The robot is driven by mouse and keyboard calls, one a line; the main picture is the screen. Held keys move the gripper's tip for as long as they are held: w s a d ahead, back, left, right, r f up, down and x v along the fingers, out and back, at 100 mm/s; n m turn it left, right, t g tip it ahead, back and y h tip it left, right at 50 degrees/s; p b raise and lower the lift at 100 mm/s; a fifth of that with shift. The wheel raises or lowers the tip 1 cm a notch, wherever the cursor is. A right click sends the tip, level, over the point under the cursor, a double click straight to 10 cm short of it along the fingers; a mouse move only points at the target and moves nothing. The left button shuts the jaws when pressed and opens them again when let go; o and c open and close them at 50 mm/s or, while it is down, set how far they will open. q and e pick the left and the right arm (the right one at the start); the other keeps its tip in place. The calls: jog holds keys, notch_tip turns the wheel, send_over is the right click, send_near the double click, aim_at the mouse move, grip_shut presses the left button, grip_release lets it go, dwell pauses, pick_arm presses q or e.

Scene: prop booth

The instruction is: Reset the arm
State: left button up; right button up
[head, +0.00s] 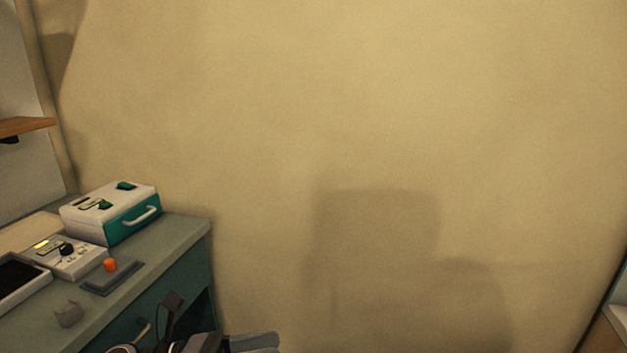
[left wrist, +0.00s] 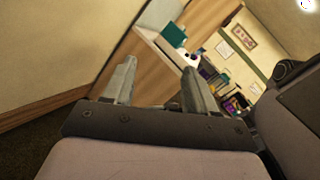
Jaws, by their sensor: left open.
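My left gripper (left wrist: 159,75) shows in the left wrist view. Its two grey fingers stand apart with nothing between them. Parts of my arm show at the bottom edge of the head view, in front of the desk's right end. My right gripper is in neither view.
A teal-sided desk (head: 180,242) stands at the left. On it are a white and teal case (head: 134,220), a white control panel (head: 72,262), an orange knob (head: 110,265), a dark tray (head: 18,280) and a small grey piece (head: 69,314). Bare wall (head: 390,110) fills the middle.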

pick_arm(q)
jog(key=s+a+f+n+t+y, duration=0.1)
jog(key=a+f+n+t+y, duration=0.4)
jog(key=n, duration=1.1)
jog(key=s+a+f+n+t+y, duration=0.1)
jog(key=a+f+n+t+y, duration=0.2)
jog(key=f+n+t+y, duration=0.85)
jog(key=s+a+f+n+g, duration=0.2)
jog(key=s+f+n+g, duration=0.2)
jog(key=n, duration=0.4)
jog(key=s+a+f+n+g, duration=0.2)
jog(key=s+f+n+g, duration=0.2)
jog(key=s+n+g, duration=0.2)
jog(key=shift+s+a+n+p, duration=0.25)
jog(key=shift+s+n+p, duration=0.1)
jog(key=shift+s+n, duration=0.7)
jog(key=shift+c, duration=1.4)
jog(key=shift+a, duration=0.1)
